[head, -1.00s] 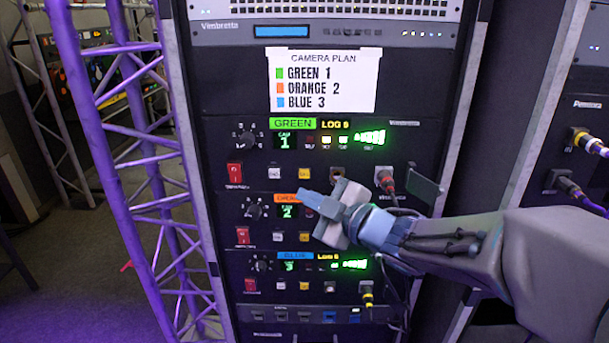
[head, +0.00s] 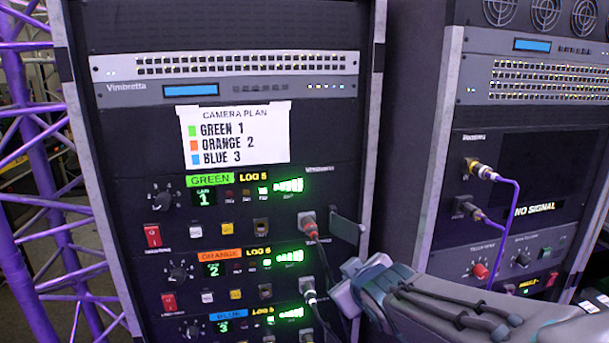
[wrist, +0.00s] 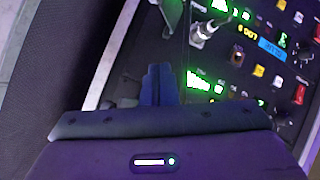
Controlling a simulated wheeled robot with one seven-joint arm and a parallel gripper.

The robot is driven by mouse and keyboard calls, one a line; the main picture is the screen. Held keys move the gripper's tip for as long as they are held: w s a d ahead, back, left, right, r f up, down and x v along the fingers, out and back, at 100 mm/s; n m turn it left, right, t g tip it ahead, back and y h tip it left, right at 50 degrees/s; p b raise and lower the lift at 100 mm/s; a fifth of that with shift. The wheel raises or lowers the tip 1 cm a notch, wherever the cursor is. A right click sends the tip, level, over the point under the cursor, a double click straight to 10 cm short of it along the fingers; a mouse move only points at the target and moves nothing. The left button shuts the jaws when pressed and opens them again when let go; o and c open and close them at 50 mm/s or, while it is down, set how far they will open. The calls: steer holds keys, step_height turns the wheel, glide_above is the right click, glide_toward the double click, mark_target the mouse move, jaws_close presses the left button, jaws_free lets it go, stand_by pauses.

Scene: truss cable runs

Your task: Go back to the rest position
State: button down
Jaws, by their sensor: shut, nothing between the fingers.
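My gripper (head: 349,270) is at the lower right of the left rack in the head view, beside the cable plugs of the lower units. In the wrist view its dark fingers (wrist: 158,84) are together, with nothing between them. The left rack holds a green unit (head: 208,197) showing 1, an orange unit (head: 213,269) showing 2 and a blue unit (head: 223,327) showing 3. The blue label (wrist: 272,50) also shows in the wrist view. The blue unit is cut off by the head view's lower edge.
A camera plan sheet (head: 236,135) is on the left rack. A plug (head: 309,225) sits in the green unit and another (head: 310,297) in the orange unit. A right rack (head: 445,130) stands close by, with purple cables (head: 515,210). A purple truss (head: 35,180) is at left.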

steer(key=s+d+f+m+g, duration=0.3)
steer(key=s+m+g, duration=0.1)
steer(key=s, duration=0.5)
steer(key=s+d+f+m+g+h, duration=0.1)
steer(key=s+d+f+m+g, duration=0.2)
steer(key=s, duration=0.6)
steer(key=shift+s+d+f+m+g+h, duration=0.15)
steer(key=shift+s+f+m+g+h, duration=0.15)
steer(key=shift+f+m+g, duration=0.25)
